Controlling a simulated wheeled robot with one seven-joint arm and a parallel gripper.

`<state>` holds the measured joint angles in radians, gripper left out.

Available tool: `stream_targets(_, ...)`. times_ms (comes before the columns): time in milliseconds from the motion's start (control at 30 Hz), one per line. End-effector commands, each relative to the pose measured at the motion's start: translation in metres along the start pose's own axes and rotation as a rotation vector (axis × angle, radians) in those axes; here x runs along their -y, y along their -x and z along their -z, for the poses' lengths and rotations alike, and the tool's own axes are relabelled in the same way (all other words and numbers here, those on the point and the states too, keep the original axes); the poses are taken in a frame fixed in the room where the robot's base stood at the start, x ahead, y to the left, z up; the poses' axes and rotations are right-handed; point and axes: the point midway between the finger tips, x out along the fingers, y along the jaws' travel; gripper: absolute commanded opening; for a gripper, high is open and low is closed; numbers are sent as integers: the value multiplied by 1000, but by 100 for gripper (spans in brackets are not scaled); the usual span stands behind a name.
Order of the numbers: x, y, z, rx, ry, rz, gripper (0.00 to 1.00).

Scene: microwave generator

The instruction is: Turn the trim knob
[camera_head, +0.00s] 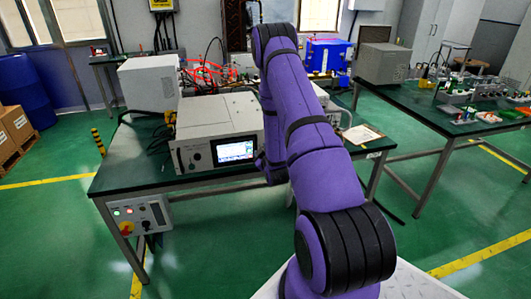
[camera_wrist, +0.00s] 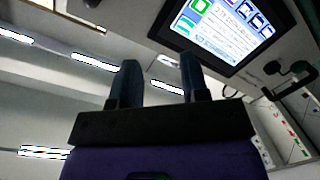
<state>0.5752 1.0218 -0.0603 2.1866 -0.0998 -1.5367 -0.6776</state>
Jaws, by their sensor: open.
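The generator (camera_head: 217,120) is a pale box on the green table, with a lit screen (camera_head: 236,151) on its front. A small dark round knob (camera_head: 197,156) shows left of that screen; I cannot read its label, so I cannot tell if it is the trim knob. In the wrist view a lit screen (camera_wrist: 222,28) is at the top, tilted. My gripper (camera_wrist: 160,80) has two dark fingers standing apart with nothing between them, below that screen and apart from it. In the head view my purple arm hides most of the gripper, just right of the generator's front.
A control box (camera_head: 142,215) with lights and an orange-red switch hangs at the table's front left. A clipboard (camera_head: 362,135) lies on the table right of my arm. Red hoses (camera_head: 207,75) are behind the generator. A black curved part (camera_wrist: 290,80) shows at the wrist view's right.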

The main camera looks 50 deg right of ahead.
Motion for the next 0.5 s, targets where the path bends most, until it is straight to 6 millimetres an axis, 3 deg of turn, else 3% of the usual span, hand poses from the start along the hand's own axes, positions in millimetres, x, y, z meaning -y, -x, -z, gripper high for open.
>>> stream_targets(33, 6, 5, -18, -4, 10, -17, 42)
stream_targets(200, 14, 19, -53, -34, 45, -72, 42)
stream_targets(367, 17, 26, -66, -48, 59, -97, 42)
stream_targets(500, 16, 19, -67, -52, 61, -103, 42)
